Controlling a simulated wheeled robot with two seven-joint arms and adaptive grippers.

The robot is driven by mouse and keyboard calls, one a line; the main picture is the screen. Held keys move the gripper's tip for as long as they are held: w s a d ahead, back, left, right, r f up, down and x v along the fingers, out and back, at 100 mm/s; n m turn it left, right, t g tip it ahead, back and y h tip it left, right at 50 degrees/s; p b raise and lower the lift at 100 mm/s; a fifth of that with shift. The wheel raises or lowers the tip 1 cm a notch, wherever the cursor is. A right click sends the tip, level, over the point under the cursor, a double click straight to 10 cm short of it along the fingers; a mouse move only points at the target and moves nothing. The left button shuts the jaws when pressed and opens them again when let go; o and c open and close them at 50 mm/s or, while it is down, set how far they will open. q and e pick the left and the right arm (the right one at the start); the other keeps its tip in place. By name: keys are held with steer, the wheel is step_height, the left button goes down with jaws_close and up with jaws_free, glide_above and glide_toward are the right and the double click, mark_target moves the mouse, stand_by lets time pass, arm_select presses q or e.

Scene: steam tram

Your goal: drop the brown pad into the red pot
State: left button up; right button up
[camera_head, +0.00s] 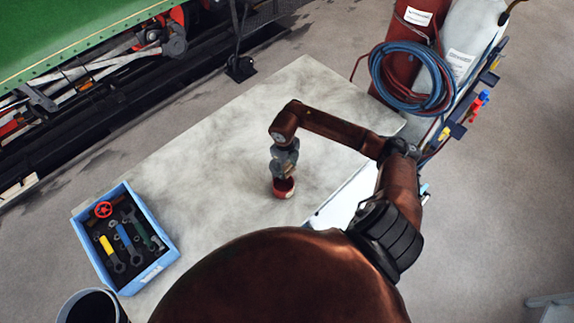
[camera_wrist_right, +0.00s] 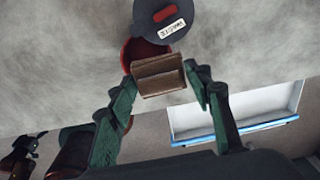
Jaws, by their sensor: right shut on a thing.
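The brown pad (camera_wrist_right: 158,78) is a small folded-looking block between the fingertips of my right gripper (camera_wrist_right: 160,76), which is shut on it. In the head view my right gripper (camera_head: 284,168) points down just above the red pot (camera_head: 285,188) on the pale table. In the wrist view the pot's red rim (camera_wrist_right: 130,50) shows behind the pad, partly covered by it. A dark grey round lid (camera_wrist_right: 150,32) with a red grip and a "WASTE" label is beside the pot's opening. The pad itself is not clear in the head view. My left gripper is not in view.
A blue crate (camera_head: 168,257) of tools stands on the table (camera_head: 200,150) at left. A dark bucket (camera_head: 92,306) is at lower left. Gas cylinders (camera_head: 408,30) with hoses stand behind right. The table's middle is clear.

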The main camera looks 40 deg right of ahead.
mark_target(286, 168)
steer(key=shift+f+b, duration=0.55)
steer(key=shift+f, duration=0.95)
steer(key=o, duration=1.2)
steer(key=shift+r, duration=0.15)
steer(key=r, duration=1.1)
steer(key=shift+a+r, duration=0.3)
steer(key=shift+r, duration=0.1)
